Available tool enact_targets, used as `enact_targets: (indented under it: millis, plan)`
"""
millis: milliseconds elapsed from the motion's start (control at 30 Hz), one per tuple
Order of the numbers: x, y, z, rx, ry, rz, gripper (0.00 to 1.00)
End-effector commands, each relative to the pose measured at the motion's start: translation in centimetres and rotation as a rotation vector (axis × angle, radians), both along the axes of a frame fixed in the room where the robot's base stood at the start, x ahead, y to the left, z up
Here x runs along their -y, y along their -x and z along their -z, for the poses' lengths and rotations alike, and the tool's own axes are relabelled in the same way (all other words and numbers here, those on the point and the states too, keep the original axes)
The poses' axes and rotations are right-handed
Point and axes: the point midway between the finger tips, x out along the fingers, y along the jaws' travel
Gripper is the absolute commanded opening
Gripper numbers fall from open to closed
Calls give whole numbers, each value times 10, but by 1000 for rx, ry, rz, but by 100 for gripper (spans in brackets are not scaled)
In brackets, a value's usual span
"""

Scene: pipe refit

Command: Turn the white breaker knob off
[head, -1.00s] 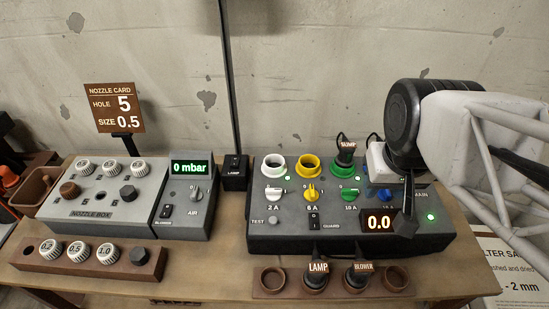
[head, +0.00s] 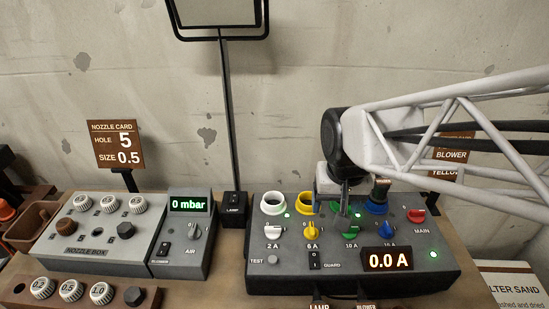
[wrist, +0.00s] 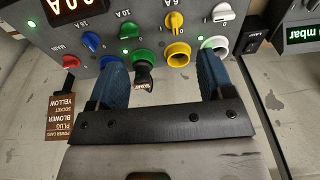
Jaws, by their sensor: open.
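The white breaker knob (head: 272,230) is at the left end of the knob row on the grey power panel (head: 300,272), above the 2 A label. It also shows at the top of the wrist view (wrist: 220,12), just past the right fingertip. A green light glows by the white socket. My gripper (head: 343,200) is open and empty over the panel, around the green socket in the head view, right of the white knob and apart from it. In the wrist view my gripper's two blue fingers (wrist: 163,72) are spread wide. The knob's exact pointer direction is hard to read.
Yellow (head: 311,230), green (head: 351,229) and blue (head: 388,229) knobs sit to the right, with a red main knob (head: 416,215) beyond. The white socket ring (head: 272,203) stands behind the white knob. A dark plug (wrist: 143,76) stands up between the fingers. A lamp post rises behind the panel.

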Motion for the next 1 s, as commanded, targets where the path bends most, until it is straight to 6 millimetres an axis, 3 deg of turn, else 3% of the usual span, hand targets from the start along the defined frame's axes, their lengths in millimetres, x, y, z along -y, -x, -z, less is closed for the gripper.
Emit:
enact_targets:
  millis: [300, 600, 800, 1000]
  plan:
    - [-62, -50, 46, -73, 3, -12, 74]
    - [-115, -78, 89, -122, 13, -13, 74]
    - [-129, -83, 101, -133, 17, -12, 74]
    - [-130, -83, 102, -133, 17, -11, 74]
